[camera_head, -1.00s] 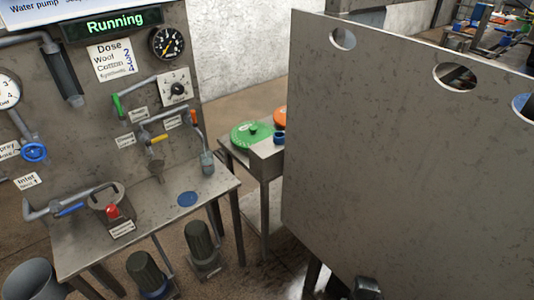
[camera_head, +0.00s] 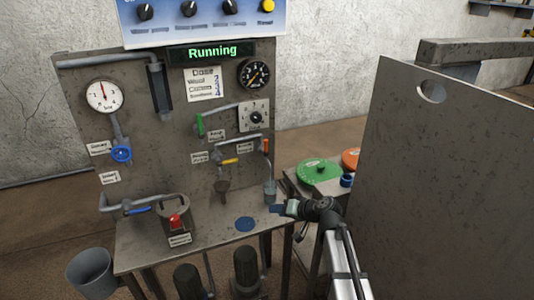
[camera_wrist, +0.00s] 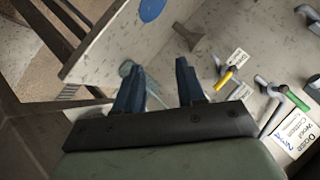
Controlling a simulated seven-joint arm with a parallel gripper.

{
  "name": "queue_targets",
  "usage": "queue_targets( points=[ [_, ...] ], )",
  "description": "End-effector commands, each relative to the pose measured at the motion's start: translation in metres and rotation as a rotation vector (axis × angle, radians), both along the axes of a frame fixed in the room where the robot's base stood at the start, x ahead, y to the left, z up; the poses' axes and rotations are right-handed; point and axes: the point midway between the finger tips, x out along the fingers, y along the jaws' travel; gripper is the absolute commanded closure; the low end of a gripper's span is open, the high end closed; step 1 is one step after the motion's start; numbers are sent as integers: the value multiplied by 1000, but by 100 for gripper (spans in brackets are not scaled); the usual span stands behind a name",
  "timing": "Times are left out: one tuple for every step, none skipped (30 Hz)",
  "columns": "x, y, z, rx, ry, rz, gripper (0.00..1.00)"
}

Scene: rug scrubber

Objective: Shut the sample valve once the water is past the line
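A valve with an orange-red handle (camera_head: 266,146) sits at the right end of a pipe on the panel. A small grey, see-through cup (camera_head: 270,192) stands below it; its line and water level are too small to make out. A yellow-handled valve (camera_head: 230,161) is to the left, above a small funnel (camera_head: 222,186). I cannot read the labels to tell which is the sample valve. My gripper (camera_head: 280,209) is at the bench's right edge, just below the cup. In the wrist view my gripper (camera_wrist: 158,68) is open and empty, its left finger partly covering the cup (camera_wrist: 125,69).
The display (camera_head: 212,51) reads "Running". A green-handled valve (camera_head: 200,124) and a dial (camera_head: 256,118) are higher on the panel. A red switch (camera_head: 175,220) stands on the bench (camera_head: 140,246). A large grey board (camera_head: 450,170) stands right of my arm.

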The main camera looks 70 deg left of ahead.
Motion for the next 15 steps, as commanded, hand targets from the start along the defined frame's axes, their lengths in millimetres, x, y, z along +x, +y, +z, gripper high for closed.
queue_targets(
  points=[
    [8,25,25,87,5,3,61],
    [11,35,38,140,5,5,61],
    [14,48,52,209,5,5,61],
    [17,56,61,259,1,4,61],
    [20,64,67,306,-3,-1,61],
    [24,73,77,370,-15,-8,61],
    [28,78,84,414,-27,-15,61],
    [31,83,90,457,-42,-24,61],
    [36,88,98,510,-67,-36,61],
    [39,90,104,547,-88,-46,61],
    [43,93,109,580,-112,-56,61],
    [47,95,114,621,-150,-69,61],
    [50,96,118,648,-181,-78,61],
    [53,96,121,672,-215,-84,61],
    [57,97,123,698,-260,-92,61]
  ],
)
